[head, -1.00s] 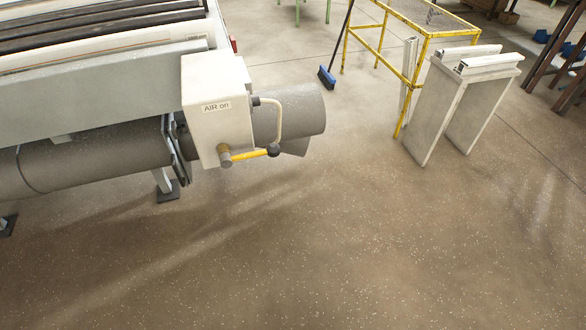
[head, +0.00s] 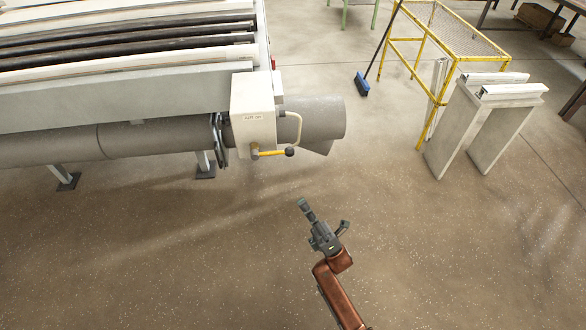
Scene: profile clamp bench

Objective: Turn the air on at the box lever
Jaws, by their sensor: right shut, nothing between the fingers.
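The white air box (head: 251,112) stands at the end of the bench, with a label on its front that is small and blurred now. Its yellow lever (head: 271,152) points to the right from a pivot low on the box and ends in a dark round knob (head: 290,152). A pale curved hose (head: 297,127) runs just above the knob. My right gripper (head: 303,204) is shut and empty, below the knob in the picture and apart from it. My left gripper is not in view.
A large grey pipe (head: 325,117) passes behind the box. The bench (head: 120,96) fills the upper left. A yellow frame (head: 447,75), a white stand (head: 455,130) and a blue broom (head: 361,84) stand to the right. The floor around my right arm is clear.

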